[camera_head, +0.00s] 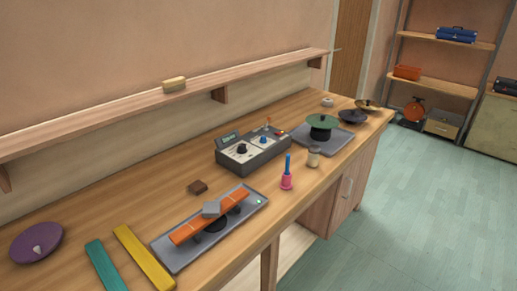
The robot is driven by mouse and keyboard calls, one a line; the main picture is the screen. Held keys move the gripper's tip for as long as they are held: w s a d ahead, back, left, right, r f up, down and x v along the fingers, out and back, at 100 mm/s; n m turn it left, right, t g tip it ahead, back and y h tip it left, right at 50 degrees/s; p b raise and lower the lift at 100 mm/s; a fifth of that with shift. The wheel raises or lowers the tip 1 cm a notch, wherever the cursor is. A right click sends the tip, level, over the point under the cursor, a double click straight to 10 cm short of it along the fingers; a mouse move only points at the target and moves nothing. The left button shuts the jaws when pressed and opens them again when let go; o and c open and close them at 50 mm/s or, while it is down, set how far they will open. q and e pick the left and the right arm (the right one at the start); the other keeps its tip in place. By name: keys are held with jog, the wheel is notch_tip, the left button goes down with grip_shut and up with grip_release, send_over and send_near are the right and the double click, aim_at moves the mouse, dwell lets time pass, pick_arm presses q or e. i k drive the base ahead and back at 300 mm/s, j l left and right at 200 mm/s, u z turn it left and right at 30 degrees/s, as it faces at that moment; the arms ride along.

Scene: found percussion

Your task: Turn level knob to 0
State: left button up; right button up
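A dark grey control box (270,158) stands near the middle of the wooden bench. A small greenish display (229,138) is raised at its back left. A black knob (242,149) is on the left of its top panel and a blue knob (263,140) is to the right. An orange-tipped lever (268,121) stands at the back. The labels and knob settings are too small to read, and I cannot tell which knob is the level knob. Neither of my grippers is in view.
In front lies a grey tray (170,258) with an orange bar and grey block. A pink and blue handled object (287,178) and a small jar (313,157) stand near the front edge. A green disc (322,121) is to the right. A shelf (120,102) runs along the wall.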

aim_at(263, 140)
jog(key=i+l, duration=0.35)
jog(key=l, duration=0.15)
jog(key=i+l+u, duration=0.2)
jog(key=u, duration=0.15)
jog(key=i+l+u, duration=0.1)
jog(key=l+u, duration=0.25)
jog(key=i+l+u, duration=0.1)
jog(key=l+u, duration=0.4)
jog(key=u, duration=0.2)
